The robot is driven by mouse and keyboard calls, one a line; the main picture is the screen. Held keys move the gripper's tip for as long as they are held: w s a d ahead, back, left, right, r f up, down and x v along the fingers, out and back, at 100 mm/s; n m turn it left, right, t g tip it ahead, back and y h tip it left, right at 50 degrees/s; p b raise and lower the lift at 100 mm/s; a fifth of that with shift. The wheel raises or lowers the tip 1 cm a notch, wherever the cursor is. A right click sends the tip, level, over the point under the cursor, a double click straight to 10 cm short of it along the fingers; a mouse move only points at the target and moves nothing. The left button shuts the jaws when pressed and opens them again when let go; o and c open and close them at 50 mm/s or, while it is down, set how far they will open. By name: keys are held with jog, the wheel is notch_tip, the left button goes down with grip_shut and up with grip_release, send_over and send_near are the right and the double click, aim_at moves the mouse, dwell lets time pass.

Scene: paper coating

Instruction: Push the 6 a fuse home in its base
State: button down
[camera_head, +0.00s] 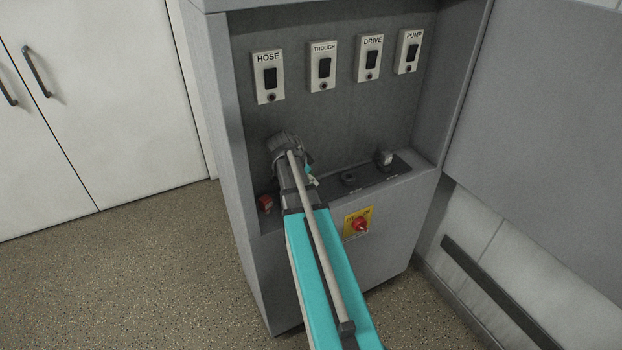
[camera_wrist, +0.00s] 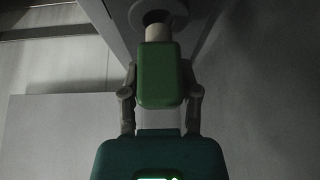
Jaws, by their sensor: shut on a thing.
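The fuse (camera_wrist: 160,75) shows in the wrist view as a green block with a pale cylindrical end. My gripper (camera_wrist: 160,92) is shut on the green block, one finger on each side. The pale end points at the dark round opening of a grey base (camera_wrist: 137,14) and overlaps it in this view; how deep it sits I cannot tell. In the head view a small teal-green bit of the fuse (camera_head: 308,169) shows by my gripper (camera_head: 311,178), over the left part of the cabinet ledge. My arm hides most of the fuse and the base there. No rating is readable on the fuse.
On the ledge to the right are a low dark base (camera_head: 348,180) and another with a pale-topped piece (camera_head: 384,158). A red item (camera_head: 265,204) is at left. Labelled switches (camera_head: 268,77) line the back panel. A red knob (camera_head: 361,225) is on the front; the cabinet door (camera_head: 560,110) stands open.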

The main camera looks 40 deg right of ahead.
jog(key=shift+f+b, duration=1.2)
jog(key=shift+f, duration=0.1)
dwell(0.4)
jog(key=shift+c, duration=1.3)
grip_release()
jog(key=shift+r, duration=0.15)
notch_tip(320, 180, up, 9)
jog(key=p, duration=0.8)
jog(key=shift+f+p, duration=0.2)
jog(key=shift+p, duration=0.2)
